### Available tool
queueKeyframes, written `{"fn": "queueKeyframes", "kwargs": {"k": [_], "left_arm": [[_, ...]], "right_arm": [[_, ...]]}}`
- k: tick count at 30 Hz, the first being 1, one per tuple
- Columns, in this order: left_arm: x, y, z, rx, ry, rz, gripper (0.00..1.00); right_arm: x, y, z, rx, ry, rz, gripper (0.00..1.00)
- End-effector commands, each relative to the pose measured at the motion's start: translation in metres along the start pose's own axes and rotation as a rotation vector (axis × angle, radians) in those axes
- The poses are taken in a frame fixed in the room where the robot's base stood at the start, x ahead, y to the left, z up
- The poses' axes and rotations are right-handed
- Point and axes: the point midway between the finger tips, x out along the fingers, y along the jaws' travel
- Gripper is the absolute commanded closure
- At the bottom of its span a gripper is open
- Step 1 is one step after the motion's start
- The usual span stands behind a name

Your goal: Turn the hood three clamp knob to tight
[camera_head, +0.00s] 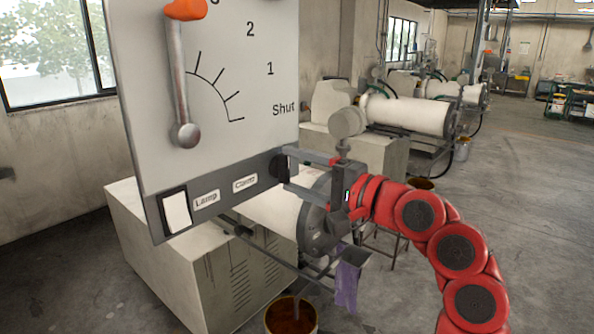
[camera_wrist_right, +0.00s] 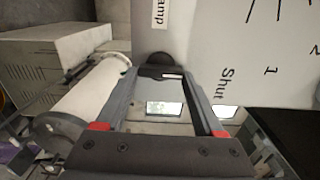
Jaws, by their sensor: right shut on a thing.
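The clamp knob (camera_head: 277,168) is a dark round knob at the right end of the grey strip along the panel's lower edge, beside the "Clamp" label (camera_head: 245,182). My right gripper (camera_head: 288,165) reaches in from the right and is shut on the knob. In the right wrist view the dark knob (camera_wrist_right: 158,60) sits between the fingertips (camera_wrist_right: 162,74), partly hidden by them. I cannot make out a pointer or tight mark on the knob. My left gripper is not in view.
The white panel (camera_head: 225,110) carries a lever (camera_head: 178,85) with an orange handle, standing nearly upright over a scale from "Shut" upward. A white switch (camera_head: 176,212) sits by the "Lamp" label. A milling drum (camera_head: 275,210) lies behind and below, with a bucket (camera_head: 291,316) on the floor.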

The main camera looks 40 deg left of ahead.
Motion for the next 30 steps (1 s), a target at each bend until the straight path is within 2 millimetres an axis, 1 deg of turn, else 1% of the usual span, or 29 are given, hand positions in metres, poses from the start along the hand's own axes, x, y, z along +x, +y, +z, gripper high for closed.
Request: {"fn": "queueKeyframes", "kwargs": {"k": [2, 3, 7, 8, 16, 20, 23, 30], "left_arm": [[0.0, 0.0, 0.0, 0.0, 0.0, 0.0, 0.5], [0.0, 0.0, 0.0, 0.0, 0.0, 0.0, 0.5], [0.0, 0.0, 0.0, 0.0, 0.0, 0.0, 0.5], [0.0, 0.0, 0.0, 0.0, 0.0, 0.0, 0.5], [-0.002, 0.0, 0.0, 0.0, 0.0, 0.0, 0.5], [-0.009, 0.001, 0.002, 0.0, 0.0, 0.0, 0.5], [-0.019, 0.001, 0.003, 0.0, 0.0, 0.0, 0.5], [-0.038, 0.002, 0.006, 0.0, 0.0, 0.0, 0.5]], "right_arm": [[0.0, 0.0, -0.001, 0.001, 0.002, 0.0, 0.86], [0.0, 0.0, -0.001, 0.001, 0.001, 0.0, 0.27], [0.0, 0.0, -0.001, 0.001, 0.001, 0.0, 0.03], [0.0, 0.0, 0.0, 0.001, 0.001, 0.0, 0.0], [-0.002, 0.001, -0.001, 0.0, 0.001, 0.0, 0.0], [-0.016, 0.003, -0.001, 0.001, 0.001, -0.001, 0.0], [-0.038, 0.004, -0.002, -0.001, 0.004, -0.003, 0.0], [-0.103, 0.004, -0.003, -0.001, 0.007, 0.0, 0.0]]}}
